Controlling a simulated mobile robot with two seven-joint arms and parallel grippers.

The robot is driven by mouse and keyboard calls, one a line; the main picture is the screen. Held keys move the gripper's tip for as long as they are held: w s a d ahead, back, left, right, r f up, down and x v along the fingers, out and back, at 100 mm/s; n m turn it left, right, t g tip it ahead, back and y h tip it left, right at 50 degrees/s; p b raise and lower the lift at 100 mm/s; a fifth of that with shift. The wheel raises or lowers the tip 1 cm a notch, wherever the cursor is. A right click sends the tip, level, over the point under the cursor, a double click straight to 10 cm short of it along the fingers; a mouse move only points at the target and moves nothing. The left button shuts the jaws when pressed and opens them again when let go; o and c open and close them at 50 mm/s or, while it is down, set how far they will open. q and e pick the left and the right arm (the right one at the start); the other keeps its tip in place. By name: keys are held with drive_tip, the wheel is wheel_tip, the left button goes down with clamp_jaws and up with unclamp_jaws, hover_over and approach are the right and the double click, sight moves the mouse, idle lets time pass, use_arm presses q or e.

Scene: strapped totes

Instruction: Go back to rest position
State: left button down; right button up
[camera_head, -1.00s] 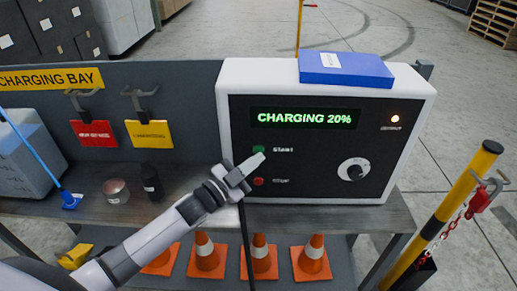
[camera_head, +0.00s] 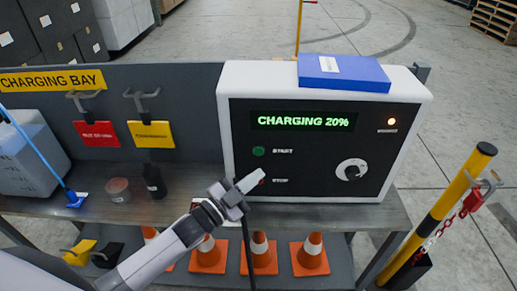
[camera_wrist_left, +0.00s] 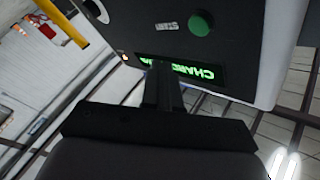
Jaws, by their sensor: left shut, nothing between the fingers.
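The charger box (camera_head: 320,140) stands on the bench, white-framed with a dark face. Its green display (camera_head: 303,121) reads "CHARGING 20%". The green START button (camera_head: 258,151) shows in the head view and also in the left wrist view (camera_wrist_left: 201,23). A STOP label (camera_head: 280,181) sits below it; the STOP button is mostly hidden behind my fingertip. My left gripper (camera_head: 250,183) is shut and empty in front of the panel's lower left; I cannot tell whether it touches. Its shut fingers also show in the left wrist view (camera_wrist_left: 163,88). My right gripper is not in view.
A blue box (camera_head: 343,75) lies on the charger. A dark bottle (camera_head: 154,181) and a round tub (camera_head: 118,189) stand on the bench (camera_head: 340,215). Red (camera_head: 97,134) and yellow (camera_head: 154,134) tags hang behind. Orange cones (camera_head: 310,254) stand below. A yellow-black post (camera_head: 440,215) is at right.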

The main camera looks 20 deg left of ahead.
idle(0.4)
use_arm(q)
drive_tip(key=s+a+f+n+g+y, duration=0.2)
drive_tip(key=s+f+n, duration=0.3)
drive_tip(key=s, duration=0.6)
drive_tip(key=s+a+f+n+g+y, duration=0.2)
drive_tip(key=s+f+n+g+y, duration=0.2)
drive_tip(key=s+f, duration=0.6)
drive_tip(key=shift+s+n+g+y, duration=0.4)
drive_tip(key=shift+s+n+y, duration=0.25)
drive_tip(key=shift+n, duration=0.25)
